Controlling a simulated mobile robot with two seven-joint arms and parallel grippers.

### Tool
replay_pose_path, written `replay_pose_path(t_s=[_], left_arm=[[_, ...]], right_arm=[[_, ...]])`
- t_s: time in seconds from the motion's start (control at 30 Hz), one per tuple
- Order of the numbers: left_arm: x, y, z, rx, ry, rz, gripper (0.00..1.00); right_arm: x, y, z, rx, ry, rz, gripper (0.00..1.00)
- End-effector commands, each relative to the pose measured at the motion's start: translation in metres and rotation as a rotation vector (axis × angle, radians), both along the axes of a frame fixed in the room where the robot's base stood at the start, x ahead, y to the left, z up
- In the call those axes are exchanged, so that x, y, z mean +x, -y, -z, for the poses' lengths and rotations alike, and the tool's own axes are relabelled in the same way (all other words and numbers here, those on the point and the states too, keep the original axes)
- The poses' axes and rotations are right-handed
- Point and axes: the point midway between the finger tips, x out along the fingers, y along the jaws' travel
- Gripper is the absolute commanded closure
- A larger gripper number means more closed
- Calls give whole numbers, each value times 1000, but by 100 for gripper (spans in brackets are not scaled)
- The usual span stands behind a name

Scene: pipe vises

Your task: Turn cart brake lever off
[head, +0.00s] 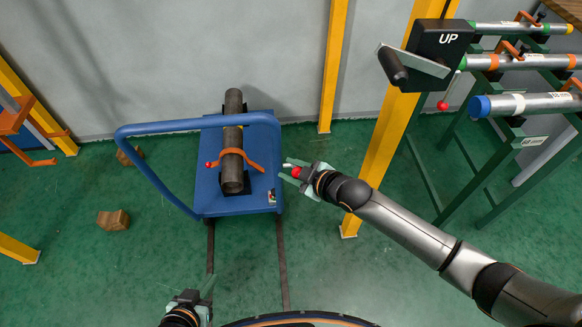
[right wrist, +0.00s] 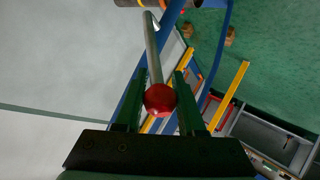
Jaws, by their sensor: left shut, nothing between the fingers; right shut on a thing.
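The blue cart (head: 208,190) stands on the floor in the middle of the head view. My right gripper (head: 290,173) is at the right side of the cart, shut on the red ball knob (head: 297,172) of the brake lever. In the right wrist view the red knob (right wrist: 160,99) sits between the two fingers, and the lever's metal rod (right wrist: 152,50) runs up and away from it. The rod's base is hard to make out. My left gripper (head: 193,292) is shut and empty at the bottom, well apart from the cart.
A brown pipe (head: 233,140) lies on the cart under an orange strap (head: 250,160). A blue handle (head: 160,127) bends out left. Yellow posts (head: 380,150) and a pipe rack (head: 485,200) stand to the right. Wooden blocks (head: 113,220) lie left on the green floor.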

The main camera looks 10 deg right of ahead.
Motion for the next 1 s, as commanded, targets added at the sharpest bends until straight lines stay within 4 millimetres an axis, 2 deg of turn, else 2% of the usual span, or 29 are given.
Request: replay_pose_path(t_s=[0.37,0.4,0.6,0.67,1.0], left_arm=[[-1,-2,2,3,-6,-4,100],[-1,-2,2,2,-5,-4,100],[1,-1,0,1,-1,-2,100],[2,0,-1,0,1,-1,100],[3,2,-5,-4,7,2,100]], right_arm=[[1,0,-1,0,1,1,100],[1,0,-1,1,1,0,58],[1,0,-1,0,0,0,36],[1,0,-1,0,0,0,32],[-4,4,-3,-1,-3,1,32]])
